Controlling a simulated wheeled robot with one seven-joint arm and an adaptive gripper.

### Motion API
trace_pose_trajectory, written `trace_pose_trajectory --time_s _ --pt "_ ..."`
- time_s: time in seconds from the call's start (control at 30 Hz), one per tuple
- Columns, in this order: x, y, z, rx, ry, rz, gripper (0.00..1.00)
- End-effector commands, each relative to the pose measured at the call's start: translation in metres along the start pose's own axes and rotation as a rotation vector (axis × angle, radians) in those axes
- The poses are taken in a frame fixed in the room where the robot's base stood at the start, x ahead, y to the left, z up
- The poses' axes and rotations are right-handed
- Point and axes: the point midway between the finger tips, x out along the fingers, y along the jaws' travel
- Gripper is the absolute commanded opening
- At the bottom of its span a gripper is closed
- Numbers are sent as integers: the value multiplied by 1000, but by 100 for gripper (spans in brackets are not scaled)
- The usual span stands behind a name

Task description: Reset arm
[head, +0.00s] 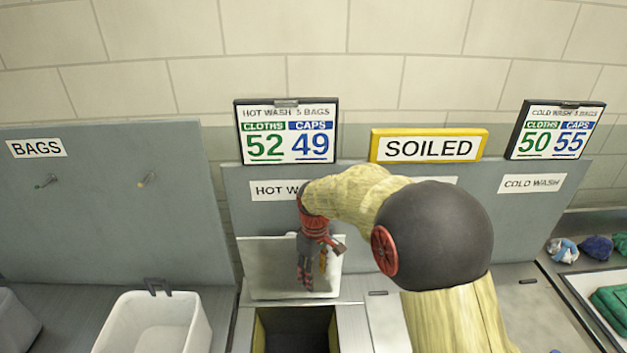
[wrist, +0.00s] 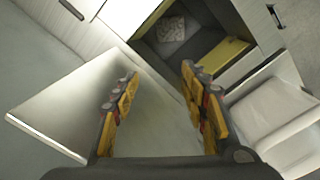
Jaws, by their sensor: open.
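My gripper (head: 314,270) hangs from my arm in front of a raised white lid panel (head: 262,265) under the hot wash label, above a dark opening (head: 293,325) in the counter. In the wrist view my gripper (wrist: 158,88) is open, its two yellow-padded fingers apart with nothing between them. Beyond the fingertips the opening shows a yellow inner wall (wrist: 226,58) and a grey patterned item (wrist: 172,28) at the bottom. My arm hides part of the hot wash label and the label behind it.
A white tub (head: 155,325) stands at the lower left beside the opening. Cloth items (head: 595,248) and a tray with green cloth (head: 612,300) lie at the right. A grey panel with hooks (head: 95,200) stands behind the left side. A soiled sign (head: 428,146) stands above.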

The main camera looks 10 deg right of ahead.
Motion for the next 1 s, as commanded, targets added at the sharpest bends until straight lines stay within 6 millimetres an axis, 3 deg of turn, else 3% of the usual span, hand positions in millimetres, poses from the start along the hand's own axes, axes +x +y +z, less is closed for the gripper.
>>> trace_pose_trajectory --time_s 0.17,0.3,0.8,1.0 --pt "1 0 0 71 0 0 44" --pt "16 -19 31 190 -50 -25 44" --pt "-51 -81 146 507 80 27 44" --pt "-66 -106 194 584 189 60 44"
